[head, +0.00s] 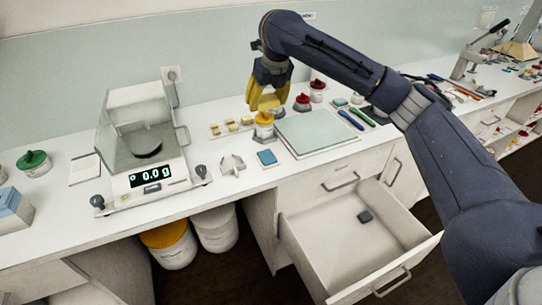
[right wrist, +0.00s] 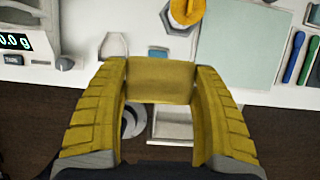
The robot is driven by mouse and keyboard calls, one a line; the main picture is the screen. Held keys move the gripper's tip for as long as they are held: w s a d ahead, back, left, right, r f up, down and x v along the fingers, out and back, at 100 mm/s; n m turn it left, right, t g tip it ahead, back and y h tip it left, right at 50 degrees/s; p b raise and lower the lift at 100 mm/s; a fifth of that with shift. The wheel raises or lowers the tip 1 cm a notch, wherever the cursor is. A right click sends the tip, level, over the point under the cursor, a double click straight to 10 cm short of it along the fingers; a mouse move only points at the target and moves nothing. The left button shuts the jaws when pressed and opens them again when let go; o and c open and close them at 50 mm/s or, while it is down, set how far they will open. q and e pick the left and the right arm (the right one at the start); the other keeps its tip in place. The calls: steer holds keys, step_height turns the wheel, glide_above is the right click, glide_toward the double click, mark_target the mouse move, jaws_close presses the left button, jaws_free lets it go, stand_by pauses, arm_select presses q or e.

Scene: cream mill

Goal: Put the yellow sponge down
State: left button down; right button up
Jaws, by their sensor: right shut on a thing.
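My right gripper (head: 268,92) is above the white bench, at the back left of the pale green mat. Its ribbed yellow fingers are shut on the yellow sponge (right wrist: 160,80), which spans the gap between them in the right wrist view. In the head view the sponge and the yellow fingers are hard to tell apart. The held sponge is just behind and above the orange-lidded jar (head: 264,125); I cannot tell the exact height. My left gripper is in neither view.
The pale green mat (head: 316,130) has a blue pad (head: 267,157) and a white holder (head: 232,164) to its left. Small pale-yellow blocks (head: 231,125) lie behind these. Red-lidded jars (head: 318,91) stand behind. A scale (head: 148,170) is left. A drawer (head: 350,226) hangs open below.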

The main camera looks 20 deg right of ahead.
mark_target(266, 154)
step_height(266, 154, down, 20)
steer(key=shift+r, duration=0.1)
stand_by(0.7)
steer(key=shift+f, duration=0.25)
steer(key=o, duration=1.1)
steer(key=shift+c, duration=0.2)
steer(key=shift+r, duration=0.15)
steer(key=v, duration=1.2)
steer(key=shift+r, duration=0.1)
